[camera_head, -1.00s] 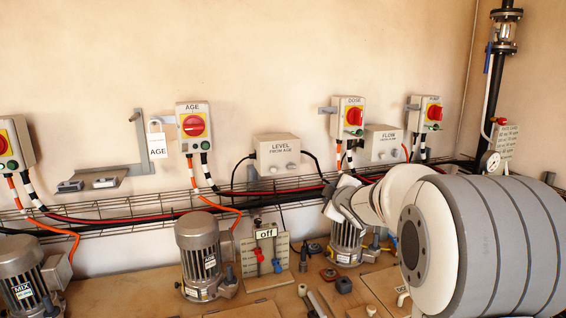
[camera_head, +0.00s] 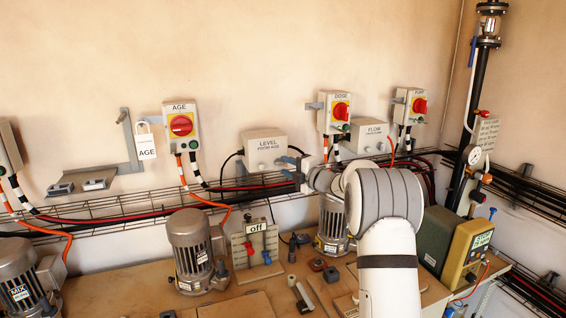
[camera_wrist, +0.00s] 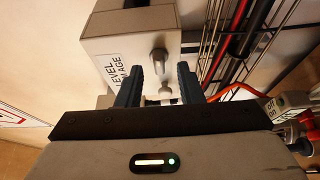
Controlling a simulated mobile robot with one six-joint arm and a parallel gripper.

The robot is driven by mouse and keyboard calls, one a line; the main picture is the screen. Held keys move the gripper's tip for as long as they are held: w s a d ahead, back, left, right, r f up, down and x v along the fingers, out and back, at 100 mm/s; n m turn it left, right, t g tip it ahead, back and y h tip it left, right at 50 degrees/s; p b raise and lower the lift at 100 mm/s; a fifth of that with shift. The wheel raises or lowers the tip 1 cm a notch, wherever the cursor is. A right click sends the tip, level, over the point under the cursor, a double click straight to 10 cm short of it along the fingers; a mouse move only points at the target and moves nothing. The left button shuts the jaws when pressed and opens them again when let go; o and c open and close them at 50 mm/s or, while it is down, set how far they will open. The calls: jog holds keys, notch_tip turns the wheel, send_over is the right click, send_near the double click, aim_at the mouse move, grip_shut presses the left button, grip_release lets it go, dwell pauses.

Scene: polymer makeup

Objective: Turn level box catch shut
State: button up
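The level box (camera_head: 267,146) is a pale box on the wall with "LEVEL" on its front; it also shows turned sideways in the wrist view (camera_wrist: 112,47). One grey catch (camera_wrist: 158,62) stands out from its face beyond my fingertips. A second small pale fitting (camera_wrist: 165,93) shows in the gap between my fingers. My gripper (camera_wrist: 159,75) is open, its two dark blue fingers apart with no visible grip on anything. In the head view my gripper (camera_head: 287,167) is at the box's right side, where fingers and catch overlap and contact is unclear.
A wire cable tray (camera_head: 110,203) with red and black cables runs below the box. The age switch box (camera_head: 181,127) is to the left, the dose switch box (camera_head: 335,112) and flow box (camera_head: 368,138) to the right. Motors stand on the bench below.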

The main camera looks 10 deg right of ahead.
jog(key=shift+x, duration=0.95)
jog(key=shift+c, duration=0.4)
grip_shut()
